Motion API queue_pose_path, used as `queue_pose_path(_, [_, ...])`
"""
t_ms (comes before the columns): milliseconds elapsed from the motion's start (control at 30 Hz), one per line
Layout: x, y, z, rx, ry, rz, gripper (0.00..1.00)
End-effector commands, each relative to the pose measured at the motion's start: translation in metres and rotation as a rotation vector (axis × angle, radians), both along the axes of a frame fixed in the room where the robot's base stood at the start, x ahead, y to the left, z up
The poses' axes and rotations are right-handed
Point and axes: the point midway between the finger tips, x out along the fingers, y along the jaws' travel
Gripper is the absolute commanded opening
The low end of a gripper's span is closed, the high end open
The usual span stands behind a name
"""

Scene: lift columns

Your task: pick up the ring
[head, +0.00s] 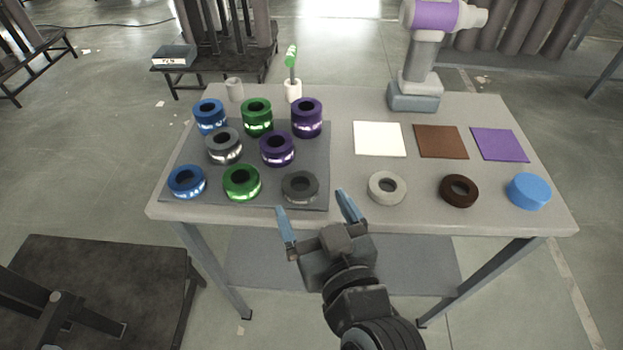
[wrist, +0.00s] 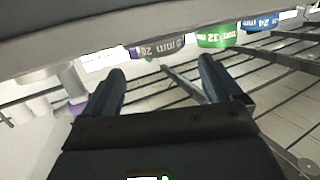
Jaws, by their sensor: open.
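My gripper (head: 312,202) is open and empty at the table's front edge, its blue fingers pointing towards the dark grey ring (head: 300,187). That ring lies at the mat's front right corner, just beyond the fingertips and apart from them as far as I can tell. Other thick rings on the mat are blue (head: 187,182), green (head: 241,183), grey (head: 224,146) and purple (head: 277,149). Off the mat lie a light grey ring (head: 387,188) and a dark brown ring (head: 459,190). In the wrist view a green ring (wrist: 218,38) shows inverted lettering beyond the open fingers (wrist: 161,65).
The dark mat (head: 320,150) lies on the grey table (head: 345,222). White (head: 379,139), brown (head: 441,141) and purple (head: 499,144) squares lie at right. A blue disc (head: 528,190) is at the front right. A column-like device (head: 424,65) stands at the back.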

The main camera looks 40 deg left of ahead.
Motion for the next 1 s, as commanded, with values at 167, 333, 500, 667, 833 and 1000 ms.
queue_pose_path(167, [0.011,0.015,-0.004,0.000,-0.001,0.001,0.92])
queue_pose_path(333, [0.025,0.034,-0.010,0.000,-0.001,0.000,0.92])
queue_pose_path(500, [0.033,0.044,-0.013,0.000,0.000,-0.001,0.92])
queue_pose_path(667, [0.033,0.045,-0.014,0.000,0.000,-0.001,0.92])
queue_pose_path(833, [0.033,0.045,-0.014,0.000,0.000,-0.001,0.83])
queue_pose_path(1000, [0.033,0.045,-0.014,0.000,0.000,-0.001,0.66])
